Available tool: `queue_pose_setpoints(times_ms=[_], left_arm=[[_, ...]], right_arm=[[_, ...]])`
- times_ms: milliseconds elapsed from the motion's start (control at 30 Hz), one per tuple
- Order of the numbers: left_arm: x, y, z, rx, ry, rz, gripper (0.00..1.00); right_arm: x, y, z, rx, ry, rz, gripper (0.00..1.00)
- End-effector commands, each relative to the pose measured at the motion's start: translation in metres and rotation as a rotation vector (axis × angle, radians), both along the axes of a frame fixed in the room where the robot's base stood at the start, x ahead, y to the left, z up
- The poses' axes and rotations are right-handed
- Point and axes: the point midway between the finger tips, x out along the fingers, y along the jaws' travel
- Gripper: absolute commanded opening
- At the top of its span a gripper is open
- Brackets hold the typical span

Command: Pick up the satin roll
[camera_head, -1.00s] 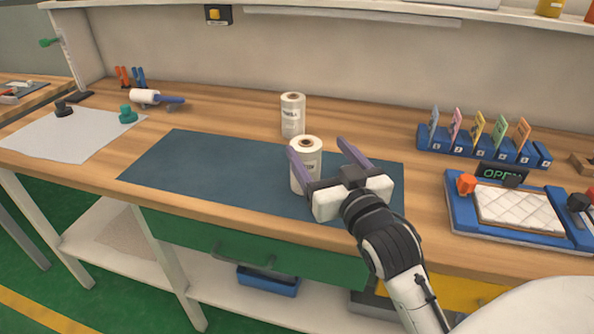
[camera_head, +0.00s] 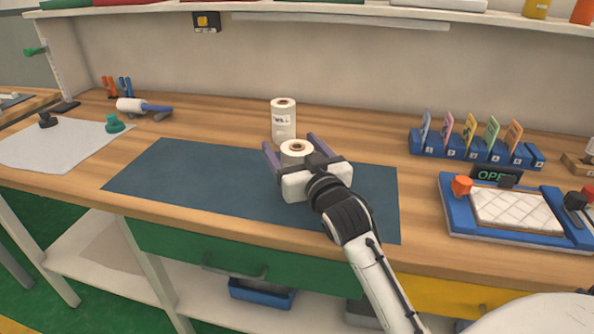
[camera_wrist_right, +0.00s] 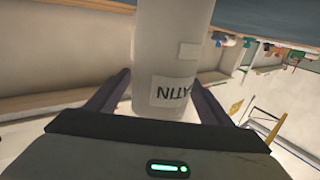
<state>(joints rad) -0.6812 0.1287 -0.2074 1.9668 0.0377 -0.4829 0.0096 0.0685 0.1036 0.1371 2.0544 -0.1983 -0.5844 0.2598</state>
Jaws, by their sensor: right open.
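The satin roll (camera_head: 296,149) is a white upright roll on the dark blue mat (camera_head: 180,180). My right gripper (camera_head: 291,145) is open around it, one finger on each side; its lower part is hidden behind the gripper body. In the right wrist view the roll (camera_wrist_right: 170,55) stands between the open fingers (camera_wrist_right: 160,85), with an upside-down label partly reading "ATIN". I cannot tell whether the fingers touch it. My left gripper is not in view.
A second white roll (camera_head: 284,118) stands upright just behind, near the fingertips. A blue card rack (camera_head: 470,150) and a blue tray with a quilted pad (camera_head: 450,205) are at the right. Grey paper (camera_head: 60,145) lies at the left. The mat's left half is clear.

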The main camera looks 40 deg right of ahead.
Motion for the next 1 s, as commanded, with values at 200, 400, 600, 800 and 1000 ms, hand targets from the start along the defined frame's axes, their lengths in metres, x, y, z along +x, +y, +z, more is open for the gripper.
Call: queue_pose_setpoints(times_ms=[200, 400, 600, 800, 1000], left_arm=[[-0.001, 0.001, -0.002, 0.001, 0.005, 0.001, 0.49], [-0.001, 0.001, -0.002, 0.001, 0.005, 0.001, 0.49], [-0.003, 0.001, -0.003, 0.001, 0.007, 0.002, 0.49], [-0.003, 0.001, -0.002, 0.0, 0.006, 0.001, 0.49], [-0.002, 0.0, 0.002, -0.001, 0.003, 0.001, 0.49]], right_arm=[[0.012, -0.003, 0.0, 0.0, 0.001, 0.0, 0.74], [0.011, -0.003, 0.0, 0.0, 0.001, 0.0, 0.64], [0.011, -0.003, -0.001, 0.0, 0.001, 0.0, 0.3], [0.011, -0.003, 0.001, -0.001, -0.003, 0.0, 0.2], [0.011, -0.003, 0.013, -0.002, -0.006, -0.001, 0.2]])
